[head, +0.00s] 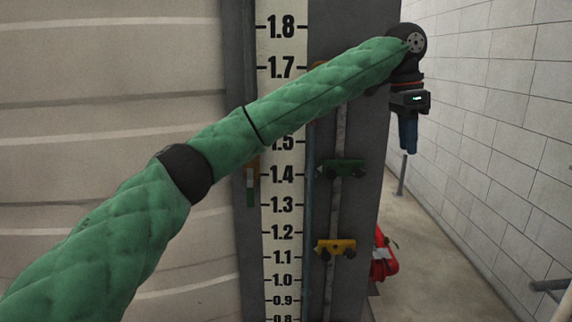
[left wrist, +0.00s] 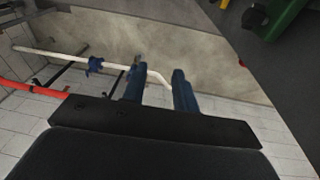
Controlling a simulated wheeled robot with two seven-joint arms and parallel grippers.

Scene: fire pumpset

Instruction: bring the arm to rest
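My left arm in its green quilted sleeve reaches across the head view from lower left to upper right. My left gripper (head: 408,140) hangs from its end with blue fingers pointing down, in front of the far wall and right of the dark post. In the left wrist view the two blue fingers (left wrist: 160,76) stand apart with nothing between them. The gripper appears clear of everything around it. My right gripper is in neither view.
A white level scale (head: 282,222) stands left of a dark post (head: 368,215). The post's front carries a green block (head: 343,168) and a yellow block (head: 337,247). A red object (head: 383,262) is low behind the post. Bare floor (head: 425,255) lies right, beside a white block wall (head: 500,130).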

